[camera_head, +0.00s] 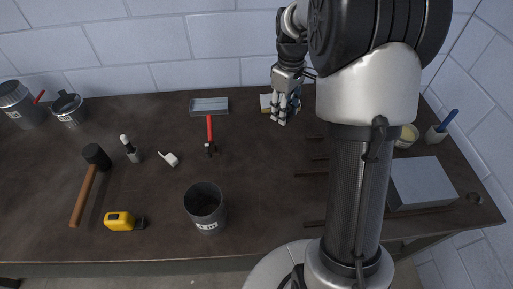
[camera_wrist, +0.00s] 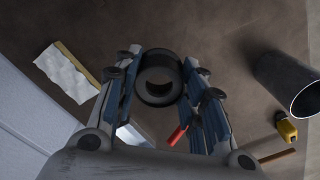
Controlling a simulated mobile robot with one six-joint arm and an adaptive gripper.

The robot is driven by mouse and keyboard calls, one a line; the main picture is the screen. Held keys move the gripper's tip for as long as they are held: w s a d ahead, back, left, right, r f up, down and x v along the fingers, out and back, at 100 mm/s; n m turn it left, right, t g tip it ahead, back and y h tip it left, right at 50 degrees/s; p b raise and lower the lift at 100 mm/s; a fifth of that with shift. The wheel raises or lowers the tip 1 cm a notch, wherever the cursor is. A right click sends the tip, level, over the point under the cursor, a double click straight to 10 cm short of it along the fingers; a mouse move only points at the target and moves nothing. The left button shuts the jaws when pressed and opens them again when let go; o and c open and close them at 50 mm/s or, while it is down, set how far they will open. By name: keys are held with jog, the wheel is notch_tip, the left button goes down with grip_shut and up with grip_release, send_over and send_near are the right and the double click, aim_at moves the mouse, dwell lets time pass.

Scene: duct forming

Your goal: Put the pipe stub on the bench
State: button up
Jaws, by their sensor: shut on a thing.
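In the wrist view, a short dark ring-shaped piece, the pipe stub (camera_wrist: 160,78), sits between the fingertips of my gripper (camera_wrist: 163,82), which is shut on it. Its open end faces the camera. The brown bench (camera_wrist: 225,50) lies behind it; I cannot tell whether the stub touches the bench. In the head view my gripper (camera_head: 284,112) hangs over the back part of the bench (camera_head: 160,205), right of the red-handled tool (camera_head: 210,133). The stub cannot be made out there.
A shallow metal tray (camera_head: 208,106) and a pale block (camera_head: 265,103) are near my gripper. A dark open can (camera_head: 205,208), yellow tape measure (camera_head: 120,221) and mallet (camera_head: 83,193) stand nearer the front. A grey box (camera_head: 423,182) is at right. The middle of the bench has free room.

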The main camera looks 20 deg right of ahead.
aim_at(279, 156)
notch_tip(279, 156, down, 20)
jog(key=b, duration=0.5)
jog(key=shift+r+b, duration=0.2)
jog(key=shift+b, duration=0.15)
jog(key=shift+f, duration=0.1)
jog(key=o, duration=1.1)
notch_tip(279, 156, up, 13)
jog(key=p, duration=0.4)
jog(key=s+a+r+m+t, duration=0.1)
jog(key=s+a+r, duration=0.3)
jog(key=s+r, duration=0.15)
jog(key=s+a+r+m+t, duration=0.1)
jog(key=s+a+r, duration=0.3)
jog(key=r, duration=0.3)
jog(key=shift+s+a+r+m+t, duration=0.55)
jog(key=shift+s+a, duration=0.45)
jog(key=shift+s, duration=1.7)
jog(key=shift+s+a+r+m+t, duration=0.3)
jog(key=shift+s+a+r+m, duration=0.55)
jog(key=shift+s, duration=1.85)
jog(key=shift+s+a+r+m+t, duration=0.45)
jog(key=shift+s+a, duration=0.7)
jog(key=shift+s, duration=1.55)
